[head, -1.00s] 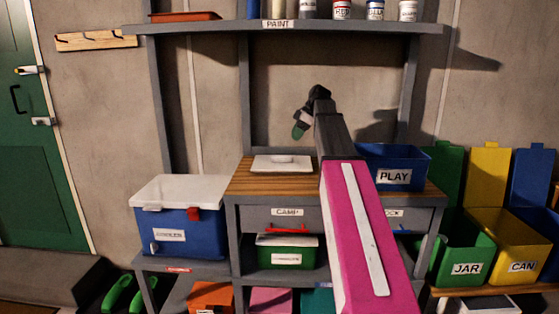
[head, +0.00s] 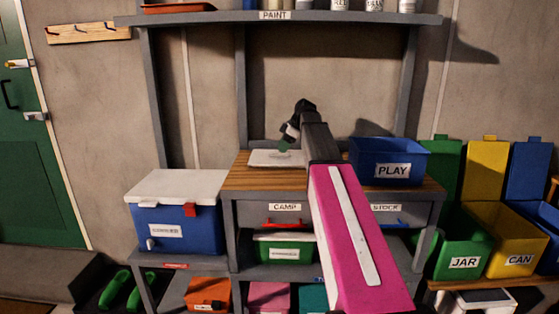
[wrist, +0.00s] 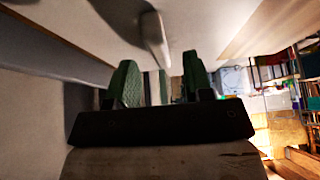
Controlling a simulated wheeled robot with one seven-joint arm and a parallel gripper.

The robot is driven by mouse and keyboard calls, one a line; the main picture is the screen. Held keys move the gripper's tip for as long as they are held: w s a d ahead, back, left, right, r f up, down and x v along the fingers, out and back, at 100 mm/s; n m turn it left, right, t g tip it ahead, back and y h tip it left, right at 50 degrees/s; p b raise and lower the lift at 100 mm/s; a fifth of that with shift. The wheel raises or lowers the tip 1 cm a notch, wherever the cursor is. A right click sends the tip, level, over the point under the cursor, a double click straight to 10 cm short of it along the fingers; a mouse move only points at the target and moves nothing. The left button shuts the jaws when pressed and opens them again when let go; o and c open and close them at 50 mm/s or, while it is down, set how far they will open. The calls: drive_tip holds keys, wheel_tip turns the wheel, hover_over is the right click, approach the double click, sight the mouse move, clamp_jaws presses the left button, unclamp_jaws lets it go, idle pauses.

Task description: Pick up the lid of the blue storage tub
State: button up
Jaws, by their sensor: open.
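A flat white lid (head: 262,158) with a raised handle lies on the wooden bench top, left of the blue tub (head: 372,152) labelled PLAY. The tub is open at the top. My gripper (head: 284,147) is just above the lid, pointing down, with green finger pads. In the wrist view my gripper (wrist: 160,78) is open, its two fingers apart. A pale upright bar, apparently the lid's handle (wrist: 153,38), shows beyond the gap between them, nearer the left finger. I cannot tell whether the fingers touch the lid.
A blue cooler (head: 180,226) with a white top stands lower left. A paint shelf (head: 330,17) hangs above the bench. Green (head: 462,245) and yellow (head: 510,240) bins stand at the right. A green box (head: 284,247) sits under the bench drawers.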

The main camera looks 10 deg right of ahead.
drive_tip(key=shift+x, duration=0.9)
drive_tip(key=shift+r, duration=0.1)
clamp_jaws()
drive_tip(key=shift+r, duration=0.15)
